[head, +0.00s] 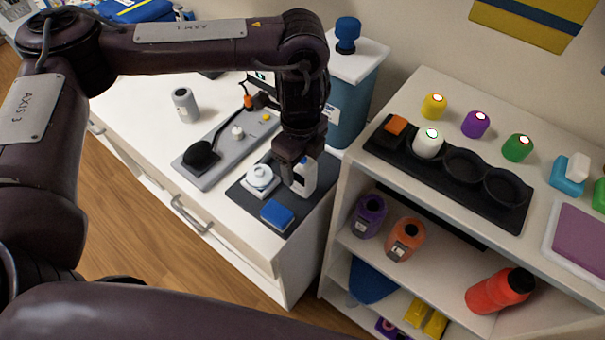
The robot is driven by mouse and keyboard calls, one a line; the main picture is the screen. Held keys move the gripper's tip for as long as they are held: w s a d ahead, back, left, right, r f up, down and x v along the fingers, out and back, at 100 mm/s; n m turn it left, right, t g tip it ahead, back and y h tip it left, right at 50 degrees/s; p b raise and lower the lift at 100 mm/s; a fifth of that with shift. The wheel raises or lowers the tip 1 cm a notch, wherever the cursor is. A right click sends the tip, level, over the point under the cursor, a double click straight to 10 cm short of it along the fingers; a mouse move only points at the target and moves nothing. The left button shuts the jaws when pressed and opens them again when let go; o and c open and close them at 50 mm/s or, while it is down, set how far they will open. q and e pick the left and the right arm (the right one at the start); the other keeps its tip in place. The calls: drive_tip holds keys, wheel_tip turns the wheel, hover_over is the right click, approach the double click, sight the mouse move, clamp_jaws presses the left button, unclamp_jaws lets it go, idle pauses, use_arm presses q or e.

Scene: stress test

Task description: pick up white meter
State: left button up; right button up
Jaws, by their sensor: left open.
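An upright white device (306,179) with a small blue patch near its top stands on a dark mat (241,196) on the white cabinet; it looks like the white meter. My left gripper (294,178) points down right at it, with its fingers open and overlapping its left and upper part. I cannot tell whether the fingers touch it. A white round-topped item (261,178) and a blue block (277,213) sit on the same mat, left of and in front of the device. My right gripper does not show.
A grey tray (212,174) with a black knob lies left of the mat, and a grey canister (185,104) behind it. A teal bin (351,110) stands close behind my gripper. The shelf unit (345,195) on the right holds a black holder (470,200) and several coloured bottles.

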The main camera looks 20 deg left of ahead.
use_arm(q)
drive_tip(key=shift+w+d+f, duration=0.1)
drive_tip(key=shift+d+f, duration=0.05)
drive_tip(key=shift+f, duration=0.5)
drive_tip(key=shift+w+d+f, duration=0.1)
drive_tip(key=shift+d+f, duration=0.05)
drive_tip(key=shift+f, duration=0.7)
drive_tip(key=shift+s+a, duration=0.1)
drive_tip(key=shift+a, duration=0.05)
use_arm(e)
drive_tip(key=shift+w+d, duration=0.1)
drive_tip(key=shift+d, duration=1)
